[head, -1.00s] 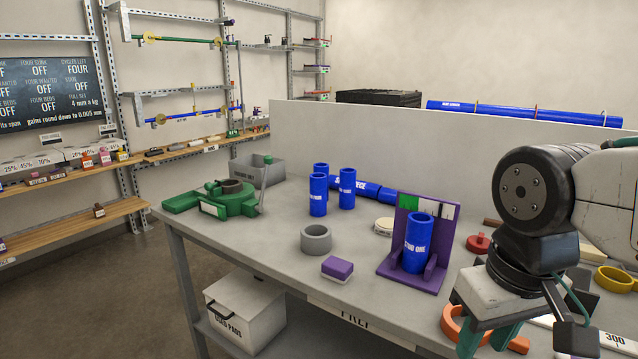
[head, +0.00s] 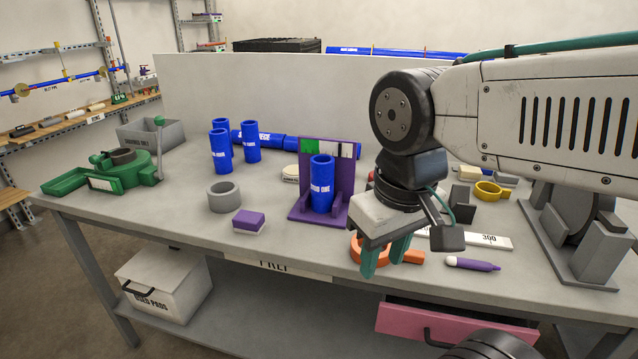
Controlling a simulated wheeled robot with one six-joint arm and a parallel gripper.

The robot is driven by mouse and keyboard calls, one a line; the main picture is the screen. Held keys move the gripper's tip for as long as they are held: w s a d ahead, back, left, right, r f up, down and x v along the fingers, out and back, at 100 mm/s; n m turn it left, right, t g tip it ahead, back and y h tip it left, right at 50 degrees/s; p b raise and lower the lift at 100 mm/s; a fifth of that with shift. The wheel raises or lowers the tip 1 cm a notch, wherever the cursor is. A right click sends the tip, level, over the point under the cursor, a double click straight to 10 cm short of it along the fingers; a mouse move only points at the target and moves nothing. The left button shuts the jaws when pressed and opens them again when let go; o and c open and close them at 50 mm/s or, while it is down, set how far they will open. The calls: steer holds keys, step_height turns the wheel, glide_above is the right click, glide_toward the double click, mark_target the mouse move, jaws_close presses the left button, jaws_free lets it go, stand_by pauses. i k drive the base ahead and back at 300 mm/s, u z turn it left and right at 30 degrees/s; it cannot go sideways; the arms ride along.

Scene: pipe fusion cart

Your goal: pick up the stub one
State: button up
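The stub one (head: 321,186) is a blue upright tube with white lettering. It stands in a purple holder (head: 335,150) with a back plate, near the middle of the bench. My gripper (head: 384,262) points down to the right of the holder, apart from the stub, over an orange ring-shaped tool. Its two green fingers are spread with a gap between them. I see nothing held in it. The lower end of the stub is partly hidden by the holder's side ribs.
Several blue tubes (head: 220,150) stand at the back left, beside a lying blue pipe. A grey ring (head: 223,196) and a purple block (head: 249,221) lie left of the holder. The orange tool (head: 366,246) lies beneath my gripper. The bench's front left is clear.

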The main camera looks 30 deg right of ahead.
mark_target(322, 165)
steer(key=u, duration=0.5)
steer(key=k, duration=0.55)
steer(key=u, duration=0.9)
steer(key=i, duration=0.95)
steer(key=z, duration=0.9)
steer(key=i, duration=0.35)
steer(key=z, duration=0.35)
